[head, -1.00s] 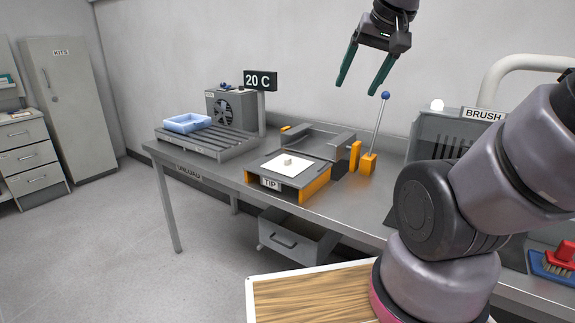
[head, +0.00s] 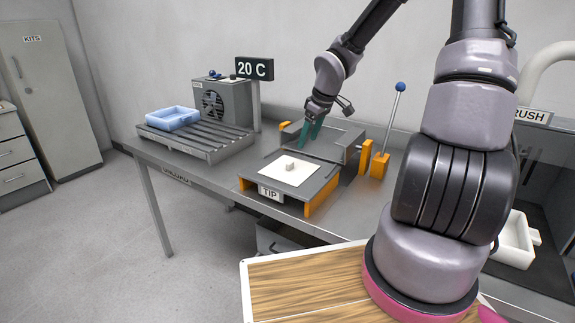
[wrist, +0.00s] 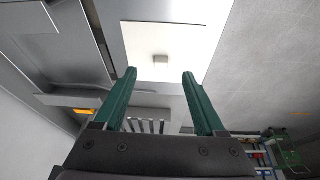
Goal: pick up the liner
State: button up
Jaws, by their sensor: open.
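The liner (head: 305,174) is a white square sheet with a small pale knob (head: 294,167) in its middle. It lies flat on the grey tray marked TIP (head: 322,186), which has orange sides. My gripper (head: 306,146) has green fingers pointing down, just behind the liner and above it. In the wrist view the liner (wrist: 175,32) lies beyond the fingertips, with its knob (wrist: 160,59) roughly in line with the gap between them. My gripper (wrist: 160,75) is open, with nothing between its fingers.
A blue tray (head: 172,117) sits on a slatted rack (head: 195,145) to the left, by a fan unit (head: 222,101) and a 20 C sign (head: 254,68). A lever with a blue ball (head: 400,87) stands right of the TIP tray. A wooden board (head: 300,288) is at the front.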

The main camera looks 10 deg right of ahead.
jog(key=w+a+f+y, duration=0.1)
jog(key=w, duration=0.1)
send_over(291, 163)
jog(key=s+d, duration=0.1)
jog(key=d, duration=0.1)
jog(key=shift+n, duration=0.3)
notch_tip(291, 163, down, 5)
jog(key=shift+a+r, duration=0.1)
jog(key=x, duration=0.4)
jog(key=shift+s+a, duration=0.2)
jog(key=shift+s, duration=0.05)
jog(key=shift+w+a+f, duration=0.1)
jog(key=shift+w+f, duration=0.1)
jog(key=shift+f, duration=0.45)
grip_shut()
